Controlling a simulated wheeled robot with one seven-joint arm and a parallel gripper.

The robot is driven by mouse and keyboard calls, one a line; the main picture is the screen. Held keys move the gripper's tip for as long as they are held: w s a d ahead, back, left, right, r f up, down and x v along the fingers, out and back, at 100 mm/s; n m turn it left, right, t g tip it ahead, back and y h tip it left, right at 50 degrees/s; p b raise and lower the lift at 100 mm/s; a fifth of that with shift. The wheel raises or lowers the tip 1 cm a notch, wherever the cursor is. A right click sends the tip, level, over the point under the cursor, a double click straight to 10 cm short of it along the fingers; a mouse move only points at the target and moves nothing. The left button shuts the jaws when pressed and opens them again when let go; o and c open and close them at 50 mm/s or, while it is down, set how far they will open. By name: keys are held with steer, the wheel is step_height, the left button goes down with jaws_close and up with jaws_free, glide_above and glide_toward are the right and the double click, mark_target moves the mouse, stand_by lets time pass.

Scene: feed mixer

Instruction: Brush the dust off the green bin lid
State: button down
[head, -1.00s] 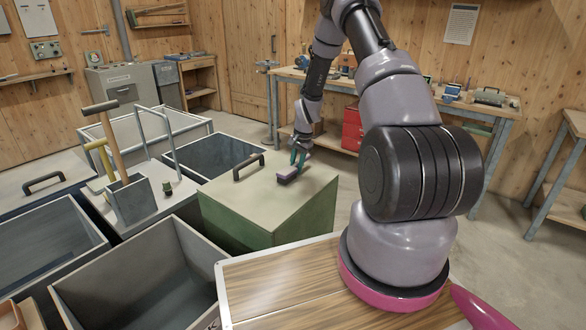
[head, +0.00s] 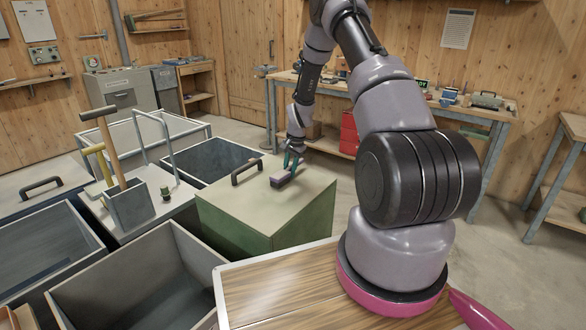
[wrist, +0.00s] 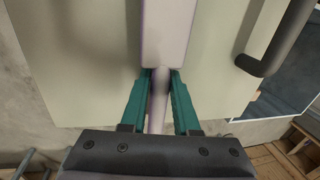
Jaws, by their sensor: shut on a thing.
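The green bin (head: 295,225) stands in the middle of the head view under a pale lid (head: 230,204) with a black handle (head: 247,170). My gripper (head: 289,165) is over the lid, right of the handle. It is shut on the handle of a purple-grey brush (head: 281,177). In the wrist view the green fingers (wrist: 160,85) grip the brush's narrow handle, and the brush's block (wrist: 166,35) points away over the lid. I cannot tell whether the bristles touch the lid. The lid looks dull, with faint darker patches; dust is hard to make out.
Open grey bins (head: 135,275) stand in front and to the left. A grey holder (head: 131,206) with long-handled tools stands on a neighbouring lid. A workbench (head: 460,110) and red drawers (head: 349,132) are behind. Bare floor shows right of the green bin.

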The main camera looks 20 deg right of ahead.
mark_target(282, 173)
steer(key=shift+s+a, duration=0.7)
steer(key=shift+a, duration=0.35)
steer(key=shift+s+a, duration=0.65)
steer(key=shift+a, duration=0.35)
steer(key=shift+s+a+f, duration=0.1)
steer(key=shift+s+a, duration=0.55)
steer(key=shift+a, duration=0.25)
steer(key=shift+s+a, duration=0.6)
steer(key=shift+a, duration=0.25)
steer(key=shift+s+a, duration=0.45)
steer(key=shift+a, duration=0.25)
steer(key=shift+s+a, duration=0.45)
steer(key=shift+a, duration=0.2)
steer(key=shift+w+d, duration=0.7)
steer(key=shift+d, duration=0.35)
steer(key=shift+w+d, duration=0.7)
steer(key=shift+d, duration=0.35)
steer(key=shift+w+d, duration=0.7)
steer(key=shift+d, duration=0.35)
steer(key=shift+w+d, duration=0.6)
steer(key=shift+d, duration=0.3)
steer(key=shift+w+d, duration=0.65)
steer(key=shift+d, duration=0.25)
steer(key=shift+w+d, duration=0.6)
steer(key=shift+d, duration=0.3)
steer(key=shift+w+d, duration=0.2)
steer(key=shift+d, duration=0.15)
